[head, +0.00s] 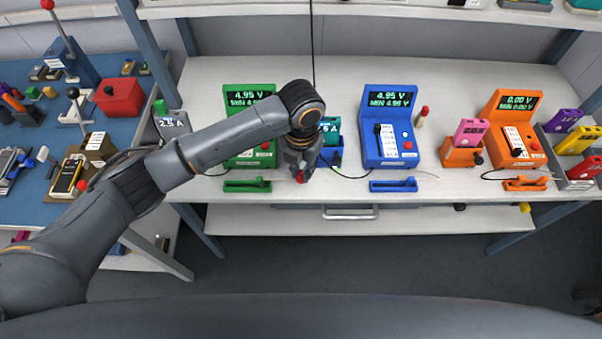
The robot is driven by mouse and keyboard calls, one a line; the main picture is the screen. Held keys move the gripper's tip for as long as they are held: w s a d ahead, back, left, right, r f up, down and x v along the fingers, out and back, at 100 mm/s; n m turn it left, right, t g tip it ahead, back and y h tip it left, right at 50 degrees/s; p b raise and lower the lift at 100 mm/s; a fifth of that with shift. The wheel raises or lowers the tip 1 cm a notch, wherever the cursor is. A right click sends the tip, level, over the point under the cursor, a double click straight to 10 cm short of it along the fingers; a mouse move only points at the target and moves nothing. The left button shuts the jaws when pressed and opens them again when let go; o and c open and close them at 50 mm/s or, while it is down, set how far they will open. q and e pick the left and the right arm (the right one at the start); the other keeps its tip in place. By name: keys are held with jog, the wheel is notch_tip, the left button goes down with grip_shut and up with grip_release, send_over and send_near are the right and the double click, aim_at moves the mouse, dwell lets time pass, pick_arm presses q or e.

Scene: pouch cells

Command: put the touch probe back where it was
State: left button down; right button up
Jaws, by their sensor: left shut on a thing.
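My left gripper (301,174) points down at the front of the bench, between the green and blue testers. It is shut on a small red thing (301,179), mostly hidden by the fingers; I cannot tell what it is. My right gripper is not in view.
A teal cell (330,128) stands in a blue holder just behind my gripper. A pink cell (470,130) stands in an orange holder. A red-topped peg (423,115) stands beside the blue tester. A black cable runs to the blue tester. The white bench (450,85) is clear behind.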

aim_at(301, 177)
pick_arm(q)
jog(key=shift+w+f, duration=0.25)
jog(key=shift+f, duration=0.1)
notch_tip(301, 177, down, 2)
jog(key=shift+f+p, duration=0.15)
jog(key=shift+p, duration=0.4)
jog(key=shift+f, duration=0.3)
jog(key=shift+f, duration=0.15)
jog(key=c, duration=1.3)
grip_release()
